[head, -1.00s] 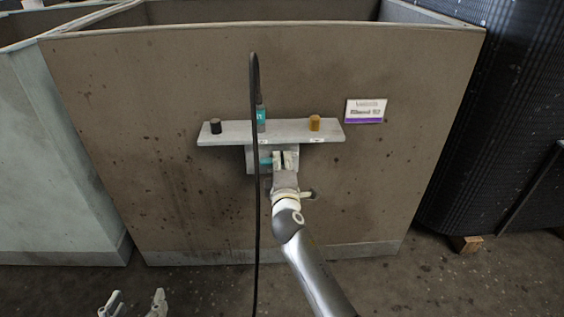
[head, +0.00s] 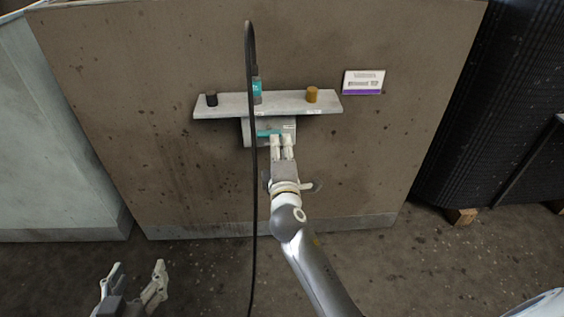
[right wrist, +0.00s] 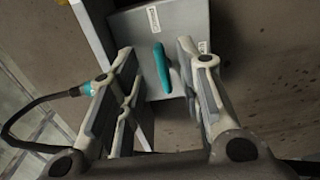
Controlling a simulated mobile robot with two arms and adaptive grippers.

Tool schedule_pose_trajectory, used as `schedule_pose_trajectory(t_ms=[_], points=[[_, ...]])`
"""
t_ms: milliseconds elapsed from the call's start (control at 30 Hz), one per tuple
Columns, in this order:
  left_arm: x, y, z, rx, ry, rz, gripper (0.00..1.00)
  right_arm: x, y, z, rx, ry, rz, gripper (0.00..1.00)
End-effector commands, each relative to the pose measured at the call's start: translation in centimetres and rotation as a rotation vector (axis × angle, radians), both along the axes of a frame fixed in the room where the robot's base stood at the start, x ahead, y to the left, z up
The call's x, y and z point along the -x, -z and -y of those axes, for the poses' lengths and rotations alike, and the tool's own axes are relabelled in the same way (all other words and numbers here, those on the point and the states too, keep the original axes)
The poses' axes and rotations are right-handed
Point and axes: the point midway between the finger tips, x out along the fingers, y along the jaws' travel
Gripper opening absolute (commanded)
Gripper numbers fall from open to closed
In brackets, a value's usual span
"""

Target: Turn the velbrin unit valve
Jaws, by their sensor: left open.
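The valve is a grey box (head: 250,133) with a teal handle (head: 266,132), mounted under a grey shelf on the brown housing wall. In the right wrist view the teal handle (right wrist: 161,68) stands out from the box face (right wrist: 185,35). My right gripper (head: 282,141) is in front of and just below the handle. The right wrist view shows its fingers (right wrist: 157,52) open, with the handle seen in the gap between them and no clear contact. My left gripper (head: 138,267) is open and empty, low at the left, away from the wall.
The shelf (head: 230,104) carries a black knob (head: 211,99), a teal connector (head: 257,88) and an amber knob (head: 312,95). A black cable (head: 252,200) hangs in front of the box. A label (head: 363,82) is on the wall. Black ribbed material (head: 480,120) stands at right.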

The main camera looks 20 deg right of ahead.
Motion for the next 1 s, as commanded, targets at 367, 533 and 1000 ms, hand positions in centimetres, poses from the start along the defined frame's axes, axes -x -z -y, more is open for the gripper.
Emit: schedule_pose_trajectory(t_ms=[367,533,1000], points=[[0.0,0.0,0.0,0.0,0.0,0.0,0.62,5.0,0.0,-1.4,-0.002,0.0,0.0,0.33],[0.0,0.0,0.0,0.0,0.0,0.0,0.62,5.4,0.0,-1.6,-0.002,0.0,0.0,0.33],[0.0,0.0,0.0,0.0,0.0,0.0,0.62,5.6,0.2,-1.5,-0.02,-0.001,-0.001,0.33]])
